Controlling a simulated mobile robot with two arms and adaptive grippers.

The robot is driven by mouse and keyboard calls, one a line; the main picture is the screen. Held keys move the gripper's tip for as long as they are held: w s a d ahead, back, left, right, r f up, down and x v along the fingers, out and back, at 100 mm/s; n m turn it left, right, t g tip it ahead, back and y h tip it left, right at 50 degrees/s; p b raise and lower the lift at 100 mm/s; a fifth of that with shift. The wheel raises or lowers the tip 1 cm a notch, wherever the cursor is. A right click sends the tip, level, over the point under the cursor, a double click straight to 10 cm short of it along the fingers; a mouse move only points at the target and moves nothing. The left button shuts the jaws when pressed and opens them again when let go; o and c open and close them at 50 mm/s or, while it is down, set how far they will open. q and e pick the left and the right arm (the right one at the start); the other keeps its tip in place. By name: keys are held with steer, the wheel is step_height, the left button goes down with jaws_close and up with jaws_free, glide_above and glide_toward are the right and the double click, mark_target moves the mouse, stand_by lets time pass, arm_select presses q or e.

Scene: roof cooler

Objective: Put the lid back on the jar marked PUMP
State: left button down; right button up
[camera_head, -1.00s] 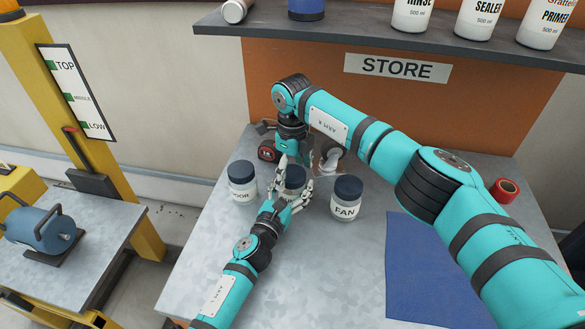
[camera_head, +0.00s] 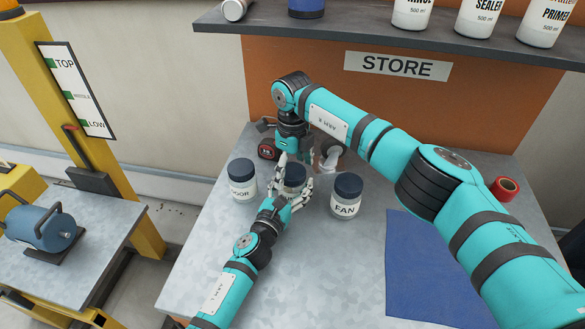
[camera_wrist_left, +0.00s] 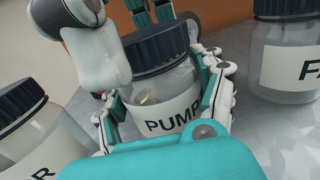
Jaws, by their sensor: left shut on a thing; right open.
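The jar marked PUMP (camera_wrist_left: 165,108) is clear with a white label and stands on the grey bench. A dark blue ribbed lid (camera_wrist_left: 156,48) sits on its mouth; I cannot tell whether it is tightened. The lid also shows in the head view (camera_head: 295,174). My left gripper (camera_head: 294,184) is shut around the jar's body, with fingers on both sides in the left wrist view (camera_wrist_left: 165,95). My right gripper (camera_head: 293,154) is open, pointing down just above and behind the lid. Its teal fingers show at the top of the left wrist view (camera_wrist_left: 150,12).
A lidded jar (camera_head: 242,188), label partly readable as "OOR", stands left. The lidded FAN jar (camera_head: 345,203) stands close right. Behind are a dark red-black object (camera_head: 268,150) and the STORE panel (camera_head: 396,67). A blue mat (camera_head: 430,270) and red tape roll (camera_head: 505,190) lie right.

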step_height(320, 180, up, 12)
stand_by(0.6)
arm_select(q)
steer(key=shift+c, duration=0.2)
jaws_free()
steer(key=shift+s+a+f, duration=0.1)
steer(key=shift+s+a, duration=0.15)
steer(key=shift+s, duration=0.2)
steer(key=v, duration=1.1)
